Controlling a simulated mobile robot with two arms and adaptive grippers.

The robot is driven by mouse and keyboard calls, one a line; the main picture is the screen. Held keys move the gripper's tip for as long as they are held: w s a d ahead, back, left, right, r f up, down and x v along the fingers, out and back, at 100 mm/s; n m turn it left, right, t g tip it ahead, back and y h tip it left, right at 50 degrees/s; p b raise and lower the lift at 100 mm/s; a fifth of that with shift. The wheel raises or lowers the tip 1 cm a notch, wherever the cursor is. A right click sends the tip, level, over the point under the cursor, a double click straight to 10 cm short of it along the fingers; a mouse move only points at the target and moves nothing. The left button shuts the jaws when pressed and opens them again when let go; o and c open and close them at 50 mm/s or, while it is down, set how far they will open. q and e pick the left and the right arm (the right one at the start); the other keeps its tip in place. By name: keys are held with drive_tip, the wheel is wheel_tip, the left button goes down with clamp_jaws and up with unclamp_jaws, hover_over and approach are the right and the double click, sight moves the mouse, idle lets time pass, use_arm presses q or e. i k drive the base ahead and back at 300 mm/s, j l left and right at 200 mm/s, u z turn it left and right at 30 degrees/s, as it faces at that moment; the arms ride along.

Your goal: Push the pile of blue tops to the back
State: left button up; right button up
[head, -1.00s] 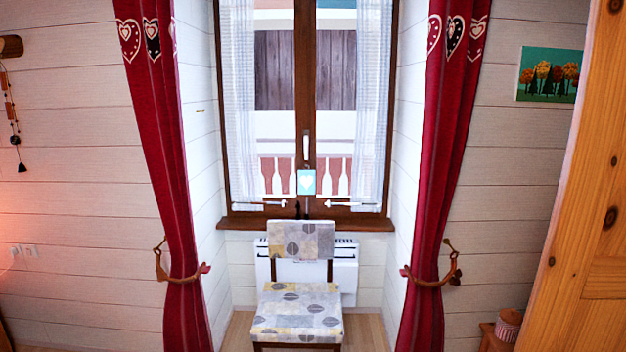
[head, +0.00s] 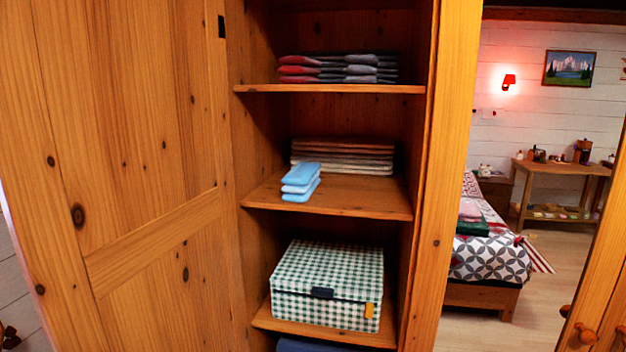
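A small pile of folded light blue tops (head: 301,183) lies on the middle shelf (head: 350,203) of an open wooden wardrobe. The pile is left of the shelf's centre, close to its front edge. Behind it, to the right, is a wider stack of folded brown and beige cloths (head: 345,157), reaching toward the back. The pile partly overlaps this stack in the picture; I cannot tell whether they touch. Neither of my grippers shows in the head view.
The upper shelf (head: 350,88) holds folded red, grey and dark clothes (head: 340,68). A green checked box (head: 325,290) fills the lower shelf. An open wooden door (head: 130,170) stands at left. A bed (head: 490,255) and side table (head: 560,170) are at right.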

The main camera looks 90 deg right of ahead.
sight(300, 182)
drive_tip(key=z, duration=2.7)
drive_tip(key=i+l+u, duration=0.2)
drive_tip(key=i+l, duration=0.2)
drive_tip(key=l, duration=0.2)
drive_tip(key=i+l+u, duration=0.15)
drive_tip(key=l, duration=0.15)
